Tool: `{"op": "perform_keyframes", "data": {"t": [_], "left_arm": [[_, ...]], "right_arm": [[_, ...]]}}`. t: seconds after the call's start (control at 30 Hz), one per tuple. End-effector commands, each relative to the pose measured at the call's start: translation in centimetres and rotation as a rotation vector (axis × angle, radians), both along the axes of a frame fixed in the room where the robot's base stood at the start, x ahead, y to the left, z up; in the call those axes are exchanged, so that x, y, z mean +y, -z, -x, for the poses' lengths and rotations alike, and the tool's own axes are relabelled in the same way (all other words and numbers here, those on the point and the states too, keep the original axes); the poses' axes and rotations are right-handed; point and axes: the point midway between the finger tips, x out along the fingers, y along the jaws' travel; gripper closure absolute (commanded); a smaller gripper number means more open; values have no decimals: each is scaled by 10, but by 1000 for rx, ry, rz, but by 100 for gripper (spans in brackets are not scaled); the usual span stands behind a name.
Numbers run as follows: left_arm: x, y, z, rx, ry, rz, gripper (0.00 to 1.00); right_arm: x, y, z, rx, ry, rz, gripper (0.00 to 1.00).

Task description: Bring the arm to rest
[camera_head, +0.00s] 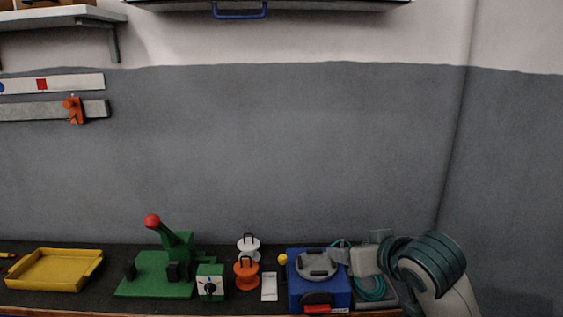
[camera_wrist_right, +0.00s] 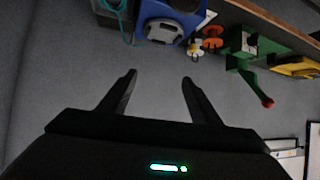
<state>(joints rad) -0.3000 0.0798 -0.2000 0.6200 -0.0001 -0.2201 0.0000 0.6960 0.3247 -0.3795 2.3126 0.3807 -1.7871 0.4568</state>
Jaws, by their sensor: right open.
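My right arm (camera_head: 433,262), with dark teal bands, comes in at the lower right of the head view. Its hand is low beside the blue box (camera_head: 335,290), but its fingers are hard to make out there. In the right wrist view my right gripper (camera_wrist_right: 159,77) is open, with nothing between its two dark fingers. Beyond the fingertips is the plain grey wall, and the blue box (camera_wrist_right: 170,18) shows upside down at the top. My left gripper is not in view.
The bench holds a yellow tray (camera_head: 55,285), a green fixture with a red-knobbed lever (camera_head: 178,245), a green-and-white dial box (camera_head: 210,283), an orange spool (camera_head: 246,274), a white spool (camera_head: 249,247) and a teal cable (camera_head: 374,290). The wall above is mostly clear.

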Motion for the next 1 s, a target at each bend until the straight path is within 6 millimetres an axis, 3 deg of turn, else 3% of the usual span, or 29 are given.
{"op": "perform_keyframes", "data": {"t": [0.03,0.1,0.47,0.7,1.0], "left_arm": [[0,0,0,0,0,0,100],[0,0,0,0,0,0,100],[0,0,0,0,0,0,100],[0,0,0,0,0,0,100],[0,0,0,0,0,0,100]], "right_arm": [[0,24,7,30,0,-3,42],[-2,52,17,62,1,0,42],[-13,184,87,229,19,18,42],[-25,261,154,348,38,46,42],[-45,337,255,504,66,102,42]]}}
